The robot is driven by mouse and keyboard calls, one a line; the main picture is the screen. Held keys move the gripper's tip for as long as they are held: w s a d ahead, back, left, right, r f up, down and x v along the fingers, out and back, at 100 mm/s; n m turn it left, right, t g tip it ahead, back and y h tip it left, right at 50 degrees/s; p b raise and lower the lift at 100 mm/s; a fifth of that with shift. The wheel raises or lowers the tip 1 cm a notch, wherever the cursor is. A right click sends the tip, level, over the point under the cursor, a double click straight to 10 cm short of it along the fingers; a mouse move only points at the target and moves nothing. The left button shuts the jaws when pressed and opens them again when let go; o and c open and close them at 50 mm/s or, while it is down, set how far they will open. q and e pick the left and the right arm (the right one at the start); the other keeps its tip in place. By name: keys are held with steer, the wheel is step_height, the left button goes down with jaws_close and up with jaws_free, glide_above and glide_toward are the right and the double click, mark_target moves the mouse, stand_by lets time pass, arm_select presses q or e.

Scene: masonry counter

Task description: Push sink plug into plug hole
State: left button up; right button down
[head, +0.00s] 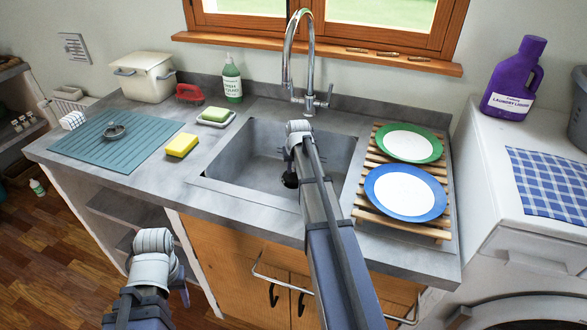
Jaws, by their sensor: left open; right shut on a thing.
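The grey sink basin (250,150) is set into the counter below the tap. A dark round shape (290,181) shows at its floor, partly behind my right arm; I cannot tell plug from plug hole there. My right gripper (289,172) points down into the basin beside this dark shape. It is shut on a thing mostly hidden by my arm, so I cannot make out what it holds. A small round metal piece with a knob (115,131) lies on the blue mat. My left gripper (182,292) is open, low in front of the counter, away from the sink.
The tap (309,60) rises behind the basin. A wooden rack (400,228) with two plates is close on the right. A yellow sponge (181,145), soap dish (216,119) and green bottle (232,82) stand left. The blue mat (75,145) covers the counter's left end.

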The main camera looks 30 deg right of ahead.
mark_target(295, 181)
steer(key=shift+f+b, duration=0.8)
steer(key=shift+f, duration=0.1)
steer(key=c, duration=0.7)
jaws_free()
steer(key=shift+r, duration=0.1)
steer(key=shift+r, duration=0.1)
steer(key=p+v, duration=0.7)
steer(key=shift+s+r, duration=0.1)
steer(key=shift+r, duration=0.15)
steer(key=shift+r+p, duration=0.1)
steer(key=shift+p, duration=0.25)
